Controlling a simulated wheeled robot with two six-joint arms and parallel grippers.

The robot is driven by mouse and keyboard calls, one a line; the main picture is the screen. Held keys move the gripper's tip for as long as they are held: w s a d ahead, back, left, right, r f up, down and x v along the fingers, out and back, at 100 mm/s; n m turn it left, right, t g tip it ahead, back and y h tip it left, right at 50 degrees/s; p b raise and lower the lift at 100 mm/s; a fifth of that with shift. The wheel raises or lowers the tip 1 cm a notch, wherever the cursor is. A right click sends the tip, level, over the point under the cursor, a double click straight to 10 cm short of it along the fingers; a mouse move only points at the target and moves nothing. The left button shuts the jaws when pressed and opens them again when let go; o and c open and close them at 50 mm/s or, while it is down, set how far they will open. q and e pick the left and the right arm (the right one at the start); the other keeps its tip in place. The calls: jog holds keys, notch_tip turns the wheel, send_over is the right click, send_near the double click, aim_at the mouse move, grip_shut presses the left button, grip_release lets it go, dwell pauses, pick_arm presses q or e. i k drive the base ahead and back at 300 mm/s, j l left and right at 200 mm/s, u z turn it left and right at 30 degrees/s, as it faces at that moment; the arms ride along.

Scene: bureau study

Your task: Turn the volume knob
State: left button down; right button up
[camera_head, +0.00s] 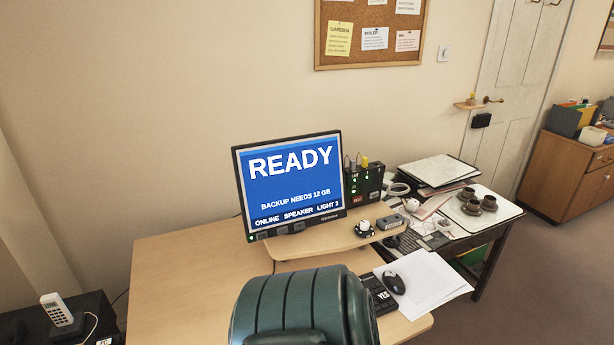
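A small black round piece with a pale domed top (364,227) sits on the raised shelf of the desk, right of the monitor. I cannot tell whether it is the volume knob. A small grey box (391,222) lies beside it. A black box with green lights (366,184) stands behind, right of the monitor, with small parts on top, one of them yellow. The monitor (292,183) reads READY, with ONLINE, SPEAKER and LIGHT 3 along its bottom. Neither of my grippers is in view.
A dark green ribbed shape (303,308), perhaps a chair back, stands in front of the desk (185,270) and hides part of it. A black mouse (395,284) and papers (432,288) lie at right. A side table with cups (488,203) stands beyond. The desk's left side is clear.

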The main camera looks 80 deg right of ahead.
aim_at(365, 225)
jog(key=z, duration=3.15)
jog(key=j+z, duration=0.1)
jog(key=z, duration=0.7)
jog(key=j+z, duration=0.15)
jog(key=z, duration=0.2)
jog(key=l, duration=0.3)
jog(key=i+l+z, duration=0.1)
jog(key=l, duration=0.2)
jog(key=j+u, duration=0.2)
jog(key=j, duration=0.4)
jog(key=z, duration=0.1)
jog(key=k, duration=0.05)
